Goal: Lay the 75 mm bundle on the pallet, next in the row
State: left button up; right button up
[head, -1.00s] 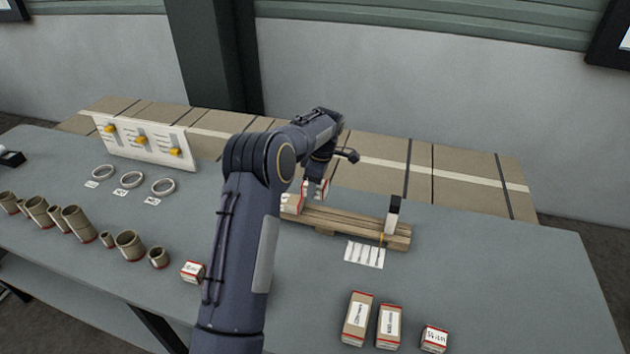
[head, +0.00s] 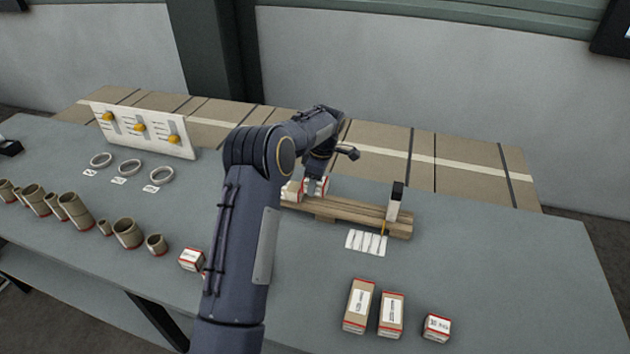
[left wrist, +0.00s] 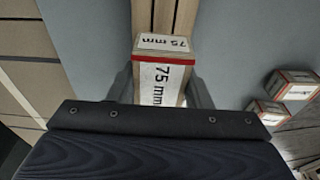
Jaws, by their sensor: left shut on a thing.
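The 75 mm bundle (left wrist: 162,82) is a kraft block with a red band and white "75 mm" labels. My left gripper (left wrist: 160,92) is shut on it, a finger on each side. In the head view the left gripper (head: 316,184) is over the left part of the wooden pallet (head: 350,211), with the bundle below it. I cannot tell whether the bundle touches the boards. Another red-edged bundle (head: 292,190) sits at the pallet's left end, close beside the held one and partly hidden by my arm. My right gripper is not in view.
A black-topped white upright (head: 394,203) stands at the pallet's right end; the boards before it are bare. White label strips (head: 366,241) lie in front. Bundles (head: 358,305) stand at the front right. Kraft tubes (head: 75,212), rings (head: 130,168) and a white panel (head: 140,128) are left.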

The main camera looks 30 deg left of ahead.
aim_at(315, 201)
pick_arm(q)
jog(key=shift+f+b, duration=1.4)
jog(key=shift+f, duration=0.75)
jog(key=shift+f, duration=0.2)
jog(key=o, duration=1.4)
jog(key=r, duration=0.2)
jog(key=r+b, duration=0.1)
jog(key=r, duration=0.2)
jog(key=d+r, duration=0.1)
jog(key=r, duration=0.1)
jog(key=shift+w+r, duration=0.15)
jog(key=shift+w, duration=0.05)
jog(key=shift+d+r, duration=0.1)
jog(key=shift+r, duration=0.15)
